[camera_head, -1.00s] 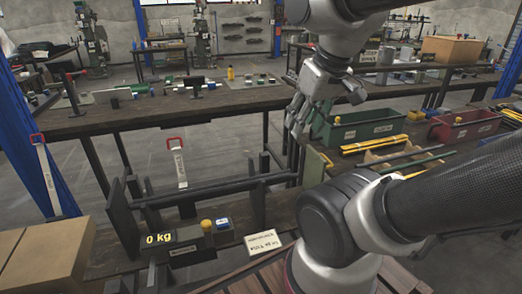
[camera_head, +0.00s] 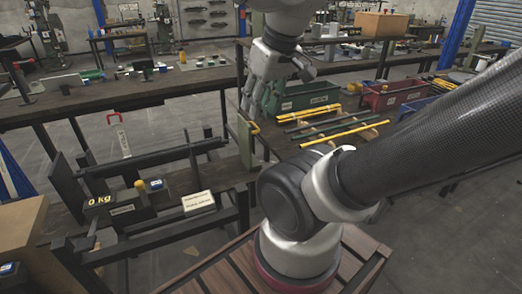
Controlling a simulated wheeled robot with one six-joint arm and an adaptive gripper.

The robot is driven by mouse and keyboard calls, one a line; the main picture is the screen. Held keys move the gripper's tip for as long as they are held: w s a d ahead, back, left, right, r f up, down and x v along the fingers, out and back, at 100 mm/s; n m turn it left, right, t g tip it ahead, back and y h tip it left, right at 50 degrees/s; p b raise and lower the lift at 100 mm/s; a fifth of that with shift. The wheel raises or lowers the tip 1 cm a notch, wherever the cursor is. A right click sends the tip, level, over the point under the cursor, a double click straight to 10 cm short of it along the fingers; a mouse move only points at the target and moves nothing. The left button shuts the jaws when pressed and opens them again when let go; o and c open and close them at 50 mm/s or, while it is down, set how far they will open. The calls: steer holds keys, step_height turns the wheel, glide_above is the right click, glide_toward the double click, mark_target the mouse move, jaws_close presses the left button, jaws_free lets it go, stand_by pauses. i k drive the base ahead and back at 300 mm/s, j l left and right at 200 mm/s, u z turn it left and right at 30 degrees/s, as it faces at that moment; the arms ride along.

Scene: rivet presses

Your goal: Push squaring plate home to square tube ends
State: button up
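A pale green upright plate (camera_head: 245,140), which appears to be the squaring plate, stands at the right end of a dark rack (camera_head: 75,192), with a yellow handle (camera_head: 254,128) beside it. A long dark tube (camera_head: 140,156) lies across the rack, its right end left of the plate and apart from it. My gripper (camera_head: 254,110) hangs fingers down just above and behind the plate. Its fingers look spread, with nothing seen between them. Whether it touches the plate or handle cannot be told.
Yellow and dark tubes (camera_head: 325,128) lie on supports right of the plate. Green (camera_head: 305,97) and red (camera_head: 390,97) bins stand behind them. A scale display reading 0 kg (camera_head: 99,200) and a white sign (camera_head: 198,203) are at the rack's front. A cardboard box (camera_head: 28,240) is lower left.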

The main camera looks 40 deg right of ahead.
mark_target(251, 162)
steer(key=k+l+u, duration=0.1)
steer(key=l, duration=0.3)
steer(key=k+l, duration=0.2)
steer(key=l, duration=0.2)
steer(key=k+l+u, duration=0.15)
steer(key=l, duration=0.25)
steer(key=k+l+u, duration=0.1)
steer(key=k+l, duration=0.25)
steer(key=l, duration=0.35)
steer(key=l+u, duration=0.1)
steer(key=l, duration=0.35)
steer(key=k+l, duration=0.15)
steer(key=l, duration=0.3)
steer(key=i+j+u, duration=0.2)
steer(key=i+j, duration=0.45)
